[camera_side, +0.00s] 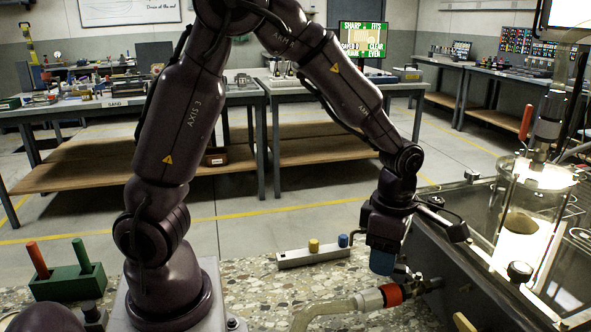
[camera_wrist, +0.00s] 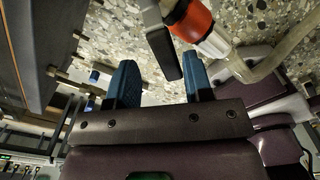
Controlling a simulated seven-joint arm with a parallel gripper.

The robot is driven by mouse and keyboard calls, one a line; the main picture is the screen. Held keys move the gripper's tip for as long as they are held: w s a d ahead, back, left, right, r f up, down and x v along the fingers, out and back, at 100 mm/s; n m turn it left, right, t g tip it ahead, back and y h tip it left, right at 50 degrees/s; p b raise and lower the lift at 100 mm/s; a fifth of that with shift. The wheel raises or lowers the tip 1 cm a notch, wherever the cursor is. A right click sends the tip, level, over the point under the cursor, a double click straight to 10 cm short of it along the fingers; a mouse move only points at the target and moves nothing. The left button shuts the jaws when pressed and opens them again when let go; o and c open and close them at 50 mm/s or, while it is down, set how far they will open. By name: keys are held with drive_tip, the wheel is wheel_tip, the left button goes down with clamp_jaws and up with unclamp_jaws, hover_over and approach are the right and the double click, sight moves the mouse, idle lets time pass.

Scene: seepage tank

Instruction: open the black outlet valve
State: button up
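The black outlet valve (camera_side: 430,285) sits low at the tank's near left side, beside a red hose fitting (camera_side: 392,293). In the wrist view, its black bar-like handle (camera_wrist: 158,42) reaches down toward the gap between my fingers, closer to the right finger. My gripper (camera_side: 383,264) points down, above and slightly left of the valve in the side view. In the wrist view, my gripper (camera_wrist: 160,82) has its two blue fingers well apart, with nothing held between them. I cannot tell whether the handle touches the right finger. In the side view the fingers overlap each other.
A pale hose (camera_side: 330,310) runs left from the red fitting. The glass tank (camera_side: 490,250) fills the right side, with a black knob (camera_side: 520,271) on it. A grey bar with coloured knobs (camera_side: 312,256) and a green block (camera_side: 68,284) stand on the speckled bench.

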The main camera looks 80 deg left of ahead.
drive_tip(key=w+a+m, duration=0.2)
drive_tip(key=w+m, duration=0.3)
drive_tip(key=m, duration=0.5)
wheel_tip(320, 180, up, 13)
drive_tip(key=s+r+m+t, duration=0.2)
drive_tip(key=s+m+t, duration=0.3)
drive_tip(key=s+m, duration=1.2)
drive_tip(key=shift+s+r+t, duration=0.3)
drive_tip(key=shift+s+r, duration=0.05)
drive_tip(key=shift+s, duration=1.15)
